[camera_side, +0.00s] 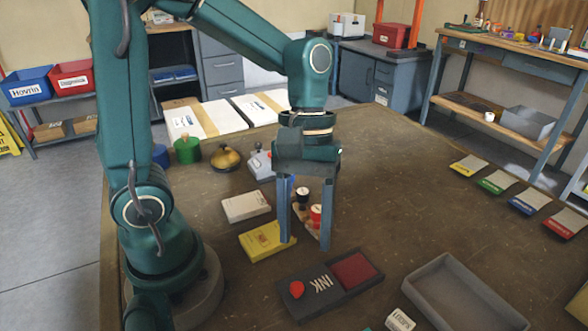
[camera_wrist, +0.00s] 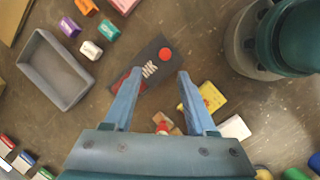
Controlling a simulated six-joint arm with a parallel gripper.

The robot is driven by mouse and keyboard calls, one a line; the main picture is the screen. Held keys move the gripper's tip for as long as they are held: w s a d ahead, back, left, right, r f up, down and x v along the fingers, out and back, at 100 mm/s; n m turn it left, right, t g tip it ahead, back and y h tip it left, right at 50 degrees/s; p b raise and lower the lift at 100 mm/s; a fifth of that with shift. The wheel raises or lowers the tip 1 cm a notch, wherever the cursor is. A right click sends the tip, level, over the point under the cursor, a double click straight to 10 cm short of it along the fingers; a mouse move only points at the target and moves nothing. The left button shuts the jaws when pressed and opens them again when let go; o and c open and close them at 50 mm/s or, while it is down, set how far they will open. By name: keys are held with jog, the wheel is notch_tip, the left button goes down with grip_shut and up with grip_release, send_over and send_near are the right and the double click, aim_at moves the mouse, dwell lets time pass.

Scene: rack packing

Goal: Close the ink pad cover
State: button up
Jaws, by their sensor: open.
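The ink pad (camera_side: 352,271) lies on the table in front of my gripper, with its red pad surface exposed at the right end. Its dark cover (camera_side: 318,291), marked INK and with a red knob (camera_side: 297,288), lies at the left end, off the red surface. In the wrist view the cover (camera_wrist: 152,60) shows between and beyond the fingertips; the left finger partly hides the red pad. My gripper (camera_side: 305,243) points down, open and empty, behind the ink pad in the side view and apart from the cover.
A yellow box (camera_side: 266,241) and a white box (camera_side: 246,206) lie left of my gripper. Stamps (camera_side: 316,214) on a wooden holder stand behind the fingers. A grey tray (camera_side: 465,295) is right of the ink pad. Small coloured blocks (camera_wrist: 108,29) lie near the tray.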

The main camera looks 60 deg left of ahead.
aim_at(297, 285)
notch_tip(297, 285, down, 3)
jog(key=shift+s+d+r+g, duration=0.1)
jog(key=shift+r+g, duration=0.1)
jog(key=shift+g, duration=0.6)
jog(key=shift+x, duration=2.6)
grip_shut()
